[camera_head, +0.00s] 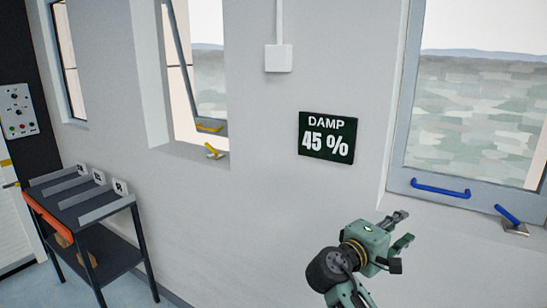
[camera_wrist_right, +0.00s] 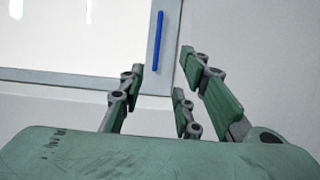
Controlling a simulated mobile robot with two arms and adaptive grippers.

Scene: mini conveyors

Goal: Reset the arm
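My right gripper (camera_head: 402,229) is raised in front of the white wall, below the right window. Its green fingers are spread apart and nothing is between them. In the right wrist view the open fingers (camera_wrist_right: 170,85) point toward the window frame and its blue handle (camera_wrist_right: 158,40), with a gap of wall showing between them. The same blue bar handle (camera_head: 440,188) shows on the lower edge of the right window in the head view. The gripper is apart from it. My left gripper is not in view.
A blue lever (camera_head: 511,217) sits on the right sill. The left window (camera_head: 196,70) is tilted, with yellow handle (camera_head: 210,128) and yellow lever (camera_head: 213,151). A dark sign (camera_head: 327,136) reads DAMP 45 %. A dark rack (camera_head: 88,222) stands lower left, near a control panel (camera_head: 16,110).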

